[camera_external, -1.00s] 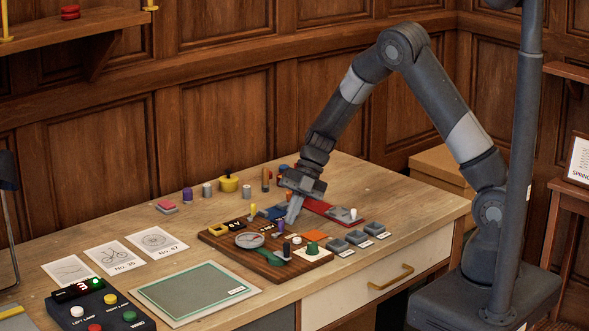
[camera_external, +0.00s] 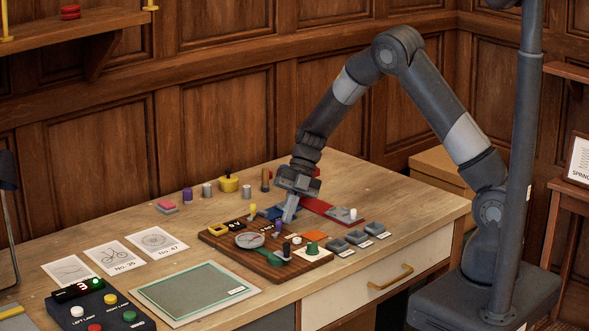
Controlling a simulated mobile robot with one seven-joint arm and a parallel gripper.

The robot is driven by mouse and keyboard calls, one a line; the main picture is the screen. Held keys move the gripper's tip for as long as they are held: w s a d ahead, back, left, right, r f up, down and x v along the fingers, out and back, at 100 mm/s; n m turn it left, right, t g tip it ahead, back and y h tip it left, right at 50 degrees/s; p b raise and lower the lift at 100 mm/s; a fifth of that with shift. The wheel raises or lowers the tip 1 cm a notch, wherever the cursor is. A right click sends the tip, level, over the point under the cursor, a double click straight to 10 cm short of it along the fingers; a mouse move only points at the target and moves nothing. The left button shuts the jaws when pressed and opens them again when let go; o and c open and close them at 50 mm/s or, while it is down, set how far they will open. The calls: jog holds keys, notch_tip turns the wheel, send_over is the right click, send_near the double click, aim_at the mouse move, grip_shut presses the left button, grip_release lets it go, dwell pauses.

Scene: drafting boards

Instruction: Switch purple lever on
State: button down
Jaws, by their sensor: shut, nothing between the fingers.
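The purple lever (camera_external: 278,227) is a small upright stick on the right part of the brown wooden panel (camera_external: 272,268). My gripper (camera_external: 289,213) points down just behind and to the right of the lever, with its fingers shut and empty. The fingertips are close to the lever; I cannot tell whether they touch it. The foot of the lever is small, so its exact tilt is hard to read.
The panel also bears a round dial (camera_external: 249,240), a yellow lever (camera_external: 253,210), a green knob (camera_external: 312,248) and a black-topped lever (camera_external: 286,250). Grey switch blocks (camera_external: 357,237) stand to the right. A green mat (camera_external: 195,291) lies in front.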

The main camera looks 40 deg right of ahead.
jog(key=shift+s+a, duration=0.6)
jog(key=shift+s, duration=0.05)
jog(key=d, duration=0.1)
jog(key=s+d, duration=0.1)
jog(key=d, duration=0.1)
jog(key=s+d, duration=0.1)
jog(key=shift+d+r, duration=0.4)
jog(key=s+v, duration=0.1)
jog(key=v, duration=0.8)
jog(key=shift+s+d, duration=0.2)
jog(key=shift+d, duration=0.05)
